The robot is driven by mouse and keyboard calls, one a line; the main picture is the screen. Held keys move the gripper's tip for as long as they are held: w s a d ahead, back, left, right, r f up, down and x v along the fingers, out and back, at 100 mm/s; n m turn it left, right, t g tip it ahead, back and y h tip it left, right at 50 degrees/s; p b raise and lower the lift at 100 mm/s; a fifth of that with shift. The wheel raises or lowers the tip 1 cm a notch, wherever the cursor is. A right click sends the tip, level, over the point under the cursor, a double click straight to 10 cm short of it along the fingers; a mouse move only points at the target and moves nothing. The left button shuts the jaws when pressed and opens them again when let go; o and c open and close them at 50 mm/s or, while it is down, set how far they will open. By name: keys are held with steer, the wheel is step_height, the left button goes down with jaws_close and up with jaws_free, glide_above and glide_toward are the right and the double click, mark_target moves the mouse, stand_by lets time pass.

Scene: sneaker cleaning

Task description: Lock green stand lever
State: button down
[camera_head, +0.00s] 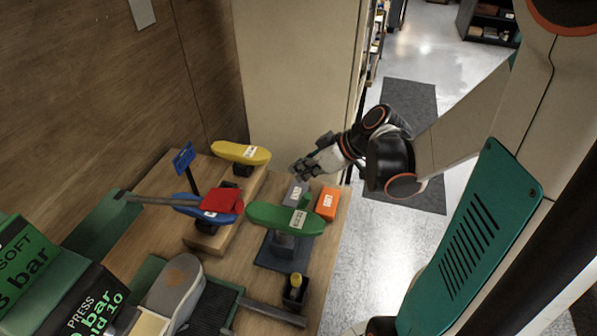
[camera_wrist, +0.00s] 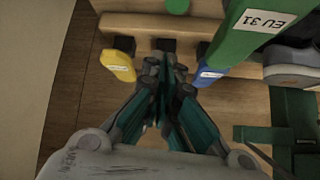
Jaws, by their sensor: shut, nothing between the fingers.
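The green stand has a long green shoe form (camera_head: 270,215) with a white label, on a dark base (camera_head: 276,256) near the table's right side. In the wrist view the green form (camera_wrist: 228,45) shows its "EU 31" label at upper right. I cannot clearly make out its lever. My gripper (camera_head: 303,170) is shut and empty, above and behind the green form, apart from it. In the wrist view the fingertips (camera_wrist: 166,75) are together, pointing toward the stands.
A yellow form (camera_head: 236,152) and a blue form (camera_head: 196,207) with a red cloth (camera_head: 224,199) stand to the left. An orange box (camera_head: 328,203) and a grey box (camera_head: 296,193) sit behind the green form. A yellow-topped black holder (camera_head: 295,292) and a sneaker (camera_head: 174,290) are in front.

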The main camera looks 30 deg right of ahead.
steer(key=p+v, duration=0.3)
steer(key=v, duration=0.4)
steer(key=shift+s+d+f, duration=0.15)
